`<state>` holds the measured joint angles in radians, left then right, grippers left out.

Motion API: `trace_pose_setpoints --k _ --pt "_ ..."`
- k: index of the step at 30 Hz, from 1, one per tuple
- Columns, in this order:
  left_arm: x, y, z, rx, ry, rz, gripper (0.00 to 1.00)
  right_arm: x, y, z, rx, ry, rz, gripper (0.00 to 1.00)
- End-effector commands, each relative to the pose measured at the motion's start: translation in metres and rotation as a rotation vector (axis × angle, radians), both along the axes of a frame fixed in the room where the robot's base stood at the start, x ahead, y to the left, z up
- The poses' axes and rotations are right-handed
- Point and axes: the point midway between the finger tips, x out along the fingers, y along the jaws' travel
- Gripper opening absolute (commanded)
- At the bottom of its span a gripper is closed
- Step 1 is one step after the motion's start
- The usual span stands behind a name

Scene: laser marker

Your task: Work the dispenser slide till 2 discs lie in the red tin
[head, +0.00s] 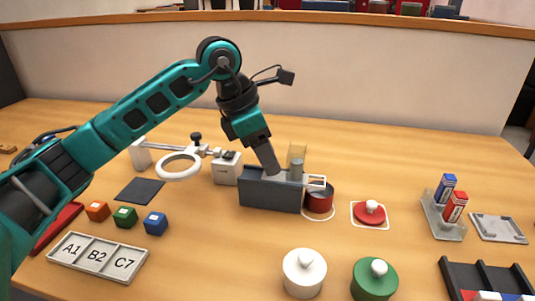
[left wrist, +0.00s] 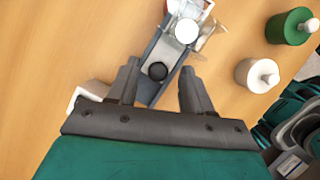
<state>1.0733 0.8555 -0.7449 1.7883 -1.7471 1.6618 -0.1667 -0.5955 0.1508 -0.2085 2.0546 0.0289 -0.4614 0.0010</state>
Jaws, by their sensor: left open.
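The dispenser (head: 268,192) is a long dark grey box with a clear tube (head: 297,151) near its right end. A pale frame-like end (head: 317,182) juts out over the red tin (head: 319,203), which stands at the box's right end. The tin's inside is mostly hidden, so I cannot tell whether discs lie in it. My left gripper (head: 268,163) points down over the box, left of the tube. In the left wrist view, its open fingers (left wrist: 158,72) stand either side of a dark round knob (left wrist: 158,70). A white round face (left wrist: 187,30) shows beyond it. My right gripper is out of view.
A red lid (head: 369,213) lies right of the tin. A white lidded tin (head: 304,273) and a green one (head: 375,279) stand in front. A ring magnifier (head: 179,167) and colored cubes (head: 125,217) are left. A holder with blue and red blocks (head: 443,218) stands right.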

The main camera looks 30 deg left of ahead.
Motion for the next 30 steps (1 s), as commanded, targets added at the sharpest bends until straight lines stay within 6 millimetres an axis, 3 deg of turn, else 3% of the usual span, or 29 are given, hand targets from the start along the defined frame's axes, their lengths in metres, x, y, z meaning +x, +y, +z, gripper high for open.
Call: trace_pose_setpoints --k 16,21,30 --pt "-0.024 0.032 0.100 -0.001 -0.004 0.001 0.50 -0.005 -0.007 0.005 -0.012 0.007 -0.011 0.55" --pt "-0.028 0.037 0.113 0.000 -0.003 0.000 0.50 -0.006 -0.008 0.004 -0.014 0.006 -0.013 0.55" --pt "-0.029 0.038 0.115 -0.001 -0.001 -0.001 0.50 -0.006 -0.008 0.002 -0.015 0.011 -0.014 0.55"
